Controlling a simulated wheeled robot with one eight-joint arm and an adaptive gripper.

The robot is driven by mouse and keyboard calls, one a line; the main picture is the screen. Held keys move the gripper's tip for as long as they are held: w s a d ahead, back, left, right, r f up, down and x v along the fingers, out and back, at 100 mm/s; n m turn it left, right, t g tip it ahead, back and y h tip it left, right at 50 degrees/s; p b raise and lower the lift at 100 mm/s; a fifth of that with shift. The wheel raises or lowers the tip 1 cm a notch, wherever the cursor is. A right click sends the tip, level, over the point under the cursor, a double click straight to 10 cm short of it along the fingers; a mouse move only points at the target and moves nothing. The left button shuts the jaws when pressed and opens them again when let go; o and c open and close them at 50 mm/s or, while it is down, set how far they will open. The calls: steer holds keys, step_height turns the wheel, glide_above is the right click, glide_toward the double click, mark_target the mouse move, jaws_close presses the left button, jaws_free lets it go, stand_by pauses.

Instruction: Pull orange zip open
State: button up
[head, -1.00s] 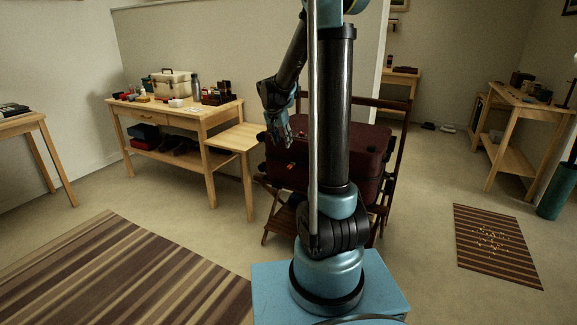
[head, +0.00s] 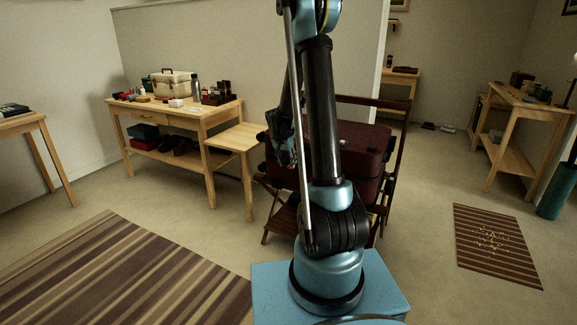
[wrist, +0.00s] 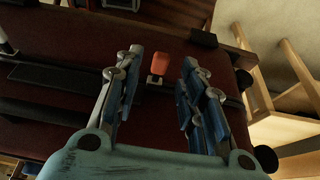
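The dark red suitcase (head: 368,150) stands on a brown wooden folding rack, partly hidden behind my arm. In the wrist view the suitcase (wrist: 60,42) fills much of the picture. The orange zip pull (wrist: 160,63) hangs on a dark zip line, with a small pale slider at its lower end. My gripper (wrist: 161,70) is open, one finger to each side of the orange pull in the picture. I see a gap between the pull and both fingers; depth is hard to tell. In the head view my gripper (head: 284,155) is at the suitcase's left front.
A small wooden side table (head: 235,138) stands close left of the suitcase, beside a workbench (head: 190,113) bearing a cream box. A striped rug (head: 130,265) lies on the floor at the left, a smaller mat (head: 495,245) at the right.

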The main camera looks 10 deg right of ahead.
steer(key=shift+x, duration=1.05)
jaws_close()
